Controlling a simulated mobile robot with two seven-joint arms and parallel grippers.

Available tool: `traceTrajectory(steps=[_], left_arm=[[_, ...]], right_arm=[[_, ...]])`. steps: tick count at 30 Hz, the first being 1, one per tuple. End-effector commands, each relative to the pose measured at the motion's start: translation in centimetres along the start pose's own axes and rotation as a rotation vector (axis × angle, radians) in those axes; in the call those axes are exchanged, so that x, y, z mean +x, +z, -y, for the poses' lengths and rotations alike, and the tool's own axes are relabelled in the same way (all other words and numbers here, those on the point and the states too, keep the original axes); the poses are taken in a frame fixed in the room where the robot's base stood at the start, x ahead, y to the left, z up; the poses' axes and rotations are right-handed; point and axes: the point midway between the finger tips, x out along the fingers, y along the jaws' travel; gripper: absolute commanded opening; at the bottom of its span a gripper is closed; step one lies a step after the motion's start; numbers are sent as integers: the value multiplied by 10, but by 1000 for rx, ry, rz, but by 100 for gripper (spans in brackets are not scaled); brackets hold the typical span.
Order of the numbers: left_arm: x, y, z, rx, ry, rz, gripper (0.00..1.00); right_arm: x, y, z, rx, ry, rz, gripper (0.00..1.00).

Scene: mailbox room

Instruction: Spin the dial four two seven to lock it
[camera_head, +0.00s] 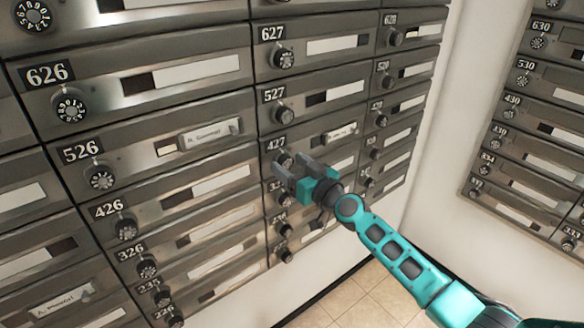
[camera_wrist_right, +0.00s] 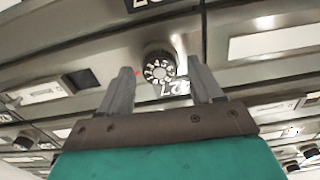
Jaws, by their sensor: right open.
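The black 427 dial (camera_head: 284,156) is on the grey mailbox front under its 427 label (camera_head: 277,143), partly hidden by my right gripper. In the right wrist view the dial (camera_wrist_right: 160,69) shows white digits, and its label (camera_wrist_right: 175,88) appears upside down. My right gripper (camera_head: 289,164) is open in front of the dial. In the right wrist view its fingers (camera_wrist_right: 161,72) stand on either side of the dial, with a gap on both sides. I cannot tell whether they touch the dial. My left gripper is not in view.
Similar dials surround it: the 527 dial (camera_head: 284,115) above and the 426 dial (camera_head: 126,229) to the left. Another mailbox bank (camera_head: 530,120) stands at the right beyond a white wall. Tiled floor (camera_head: 365,295) shows below.

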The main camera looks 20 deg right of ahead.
Motion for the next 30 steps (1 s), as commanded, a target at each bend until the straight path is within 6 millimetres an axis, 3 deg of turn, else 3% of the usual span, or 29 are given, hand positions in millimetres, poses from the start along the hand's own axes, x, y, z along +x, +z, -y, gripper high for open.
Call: traceTrajectory(steps=[7,24,30], left_arm=[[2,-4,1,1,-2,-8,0],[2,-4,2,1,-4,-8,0],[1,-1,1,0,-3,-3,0]], right_arm=[[1,0,0,0,-1,0,65],[0,0,0,0,0,1,11],[0,0,0,9,0,1,9]])
